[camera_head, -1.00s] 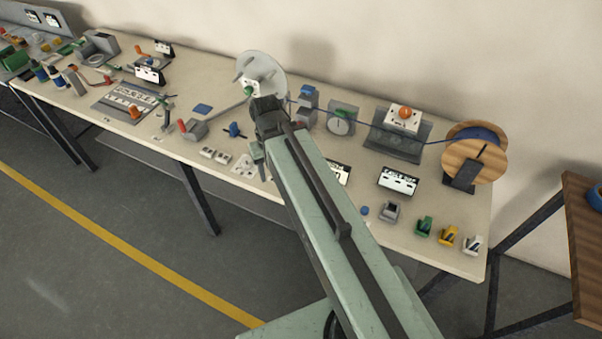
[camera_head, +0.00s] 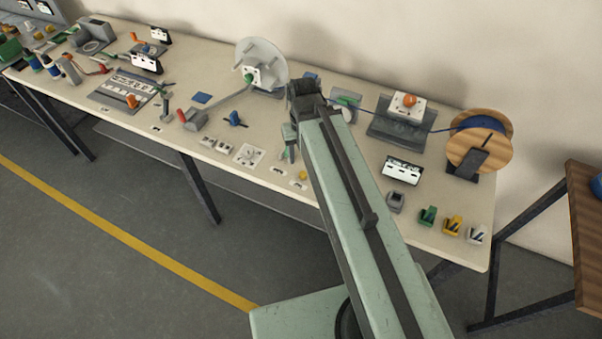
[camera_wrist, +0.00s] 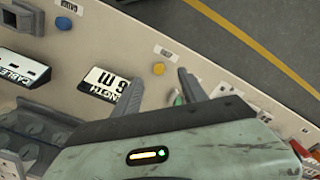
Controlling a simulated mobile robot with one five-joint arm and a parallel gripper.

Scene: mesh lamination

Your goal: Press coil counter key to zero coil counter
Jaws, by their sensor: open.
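A small yellow key (camera_wrist: 158,69) shows in the wrist view, on the pale bench top beside a small label. It also shows near the bench's front edge in the head view (camera_head: 302,175). A blue key (camera_wrist: 63,24) sits farther left in the wrist view. The pictures do not make clear which is the coil counter key. A tilted white display (camera_wrist: 103,82) with length lettering and a 6 m reading stands by the yellow key. My gripper (camera_wrist: 160,76) is open and empty, its fingertips either side of the yellow key in the picture. The height gap is unclear.
A cable size display (camera_wrist: 22,68) stands left of the length display. In the head view, a wooden cable spool (camera_head: 480,140) and a grey coil disc (camera_head: 262,62) stand at the back. Green, yellow and white holders (camera_head: 453,225) line the right front edge.

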